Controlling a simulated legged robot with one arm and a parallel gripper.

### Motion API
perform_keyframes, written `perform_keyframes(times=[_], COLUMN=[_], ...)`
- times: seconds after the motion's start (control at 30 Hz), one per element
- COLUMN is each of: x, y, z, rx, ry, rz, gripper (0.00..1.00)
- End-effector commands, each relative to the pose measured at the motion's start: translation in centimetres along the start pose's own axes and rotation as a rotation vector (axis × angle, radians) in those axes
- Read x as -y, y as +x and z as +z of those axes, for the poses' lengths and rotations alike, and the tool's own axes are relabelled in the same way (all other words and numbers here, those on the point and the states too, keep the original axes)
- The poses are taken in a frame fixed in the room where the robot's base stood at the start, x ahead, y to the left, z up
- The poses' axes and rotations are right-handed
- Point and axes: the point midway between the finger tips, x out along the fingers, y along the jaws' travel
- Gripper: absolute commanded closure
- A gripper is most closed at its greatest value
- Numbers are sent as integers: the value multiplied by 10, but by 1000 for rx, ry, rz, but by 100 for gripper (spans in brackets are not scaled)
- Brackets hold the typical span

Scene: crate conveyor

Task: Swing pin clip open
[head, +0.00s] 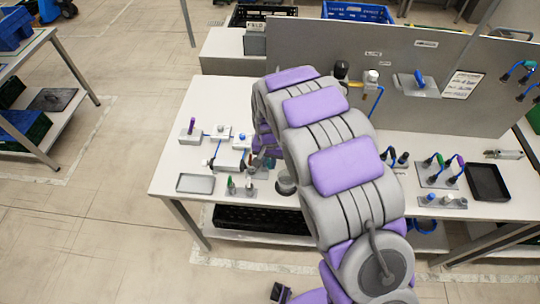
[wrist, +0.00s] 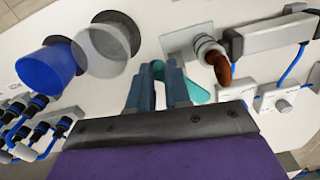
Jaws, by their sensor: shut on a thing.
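In the wrist view, my gripper (wrist: 165,85) points at the white tabletop with its two blue-grey fingers close together. A smooth teal piece (wrist: 197,94) sits between and beside the fingertips, and the jaws are shut on it. Most of it is hidden by the fingers, and I cannot tell for sure whether it is the pin clip. Just beyond it is a small grey plate (wrist: 176,43) with a light ringed fitting and a brown rounded end (wrist: 219,67). In the head view my arm hides most of the gripper and this spot.
A blue cup (wrist: 47,69) and a grey cylinder (wrist: 107,45) stand left of the fingers. A grey block with a blue cable (wrist: 268,33) is at right. On the table (head: 168,172) are a grey tray (head: 195,184) and a black tray (head: 488,182). A grey panel (head: 310,45) rises behind.

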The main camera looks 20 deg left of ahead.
Motion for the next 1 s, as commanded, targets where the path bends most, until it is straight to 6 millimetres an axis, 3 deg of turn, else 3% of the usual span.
perform_keyframes(times=[0.4, 0.93, 0.97, 1.0], x=[5, 8, 8, 8], y=[-2, 0, 0, 0], z=[4, 5, 5, 5], rx=[1, 1, 1, 1], ry=[172, 193, 193, 193], rz=[1, 2, 2, 2], gripper=[100, 100, 79, 76])
